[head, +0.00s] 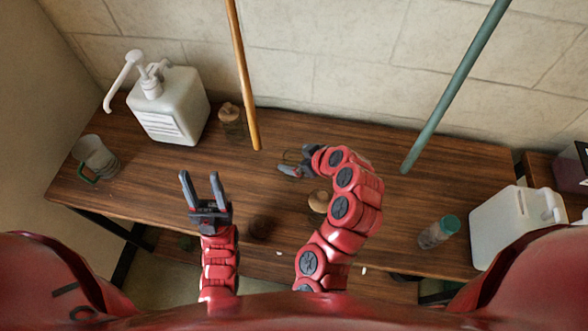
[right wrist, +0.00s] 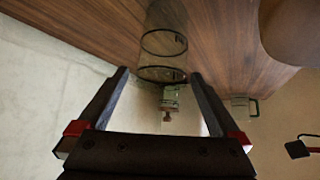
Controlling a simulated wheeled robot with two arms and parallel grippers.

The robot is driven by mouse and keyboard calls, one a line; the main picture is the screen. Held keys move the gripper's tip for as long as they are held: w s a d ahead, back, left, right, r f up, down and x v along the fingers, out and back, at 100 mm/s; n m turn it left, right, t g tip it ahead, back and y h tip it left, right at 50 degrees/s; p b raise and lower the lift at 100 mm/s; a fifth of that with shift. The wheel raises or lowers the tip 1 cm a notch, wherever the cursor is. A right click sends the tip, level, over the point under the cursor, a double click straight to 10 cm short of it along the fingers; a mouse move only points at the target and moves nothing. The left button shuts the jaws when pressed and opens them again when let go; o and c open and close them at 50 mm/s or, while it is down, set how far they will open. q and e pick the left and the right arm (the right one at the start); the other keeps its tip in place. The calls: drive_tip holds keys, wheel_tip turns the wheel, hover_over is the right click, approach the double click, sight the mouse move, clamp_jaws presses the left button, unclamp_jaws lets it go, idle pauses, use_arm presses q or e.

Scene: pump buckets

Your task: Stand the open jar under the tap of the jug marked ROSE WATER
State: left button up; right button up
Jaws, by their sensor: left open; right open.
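A clear glass jar with dark wire bands (right wrist: 163,45) lies ahead of and partly between my right gripper's fingers in the right wrist view. In the head view only a faint wire rim (head: 292,156) shows there, mostly hidden by the gripper. My right gripper (head: 293,163) is open at that spot; whether it touches the jar I cannot tell. My left gripper (head: 202,176) is open and empty over the table's front left. A white jug (head: 180,103) with a pump and a drooping spout stands at the back left. Another white jug (head: 505,228) stands at the right. No label is readable.
A glass mug with a green handle (head: 96,158) stands far left. A cork-topped jar (head: 231,118) stands beside the left jug, another cork-topped thing (head: 319,199) by my right arm. A teal-lidded jar (head: 438,231) is at right. An orange pole (head: 243,75) and a teal pole (head: 455,85) rise at the back.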

sight(288, 159)
drive_tip(key=shift+w+a+f, duration=0.1)
drive_tip(key=shift+a+f, duration=0.1)
drive_tip(key=shift+f, duration=0.35)
drive_tip(key=b+x, duration=0.2)
drive_tip(key=x, duration=0.1)
drive_tip(key=shift+f, duration=0.5)
drive_tip(key=shift+w+a+f, duration=0.15)
drive_tip(key=shift+w+a, duration=0.05)
drive_tip(key=shift+c, duration=1)
clamp_jaws()
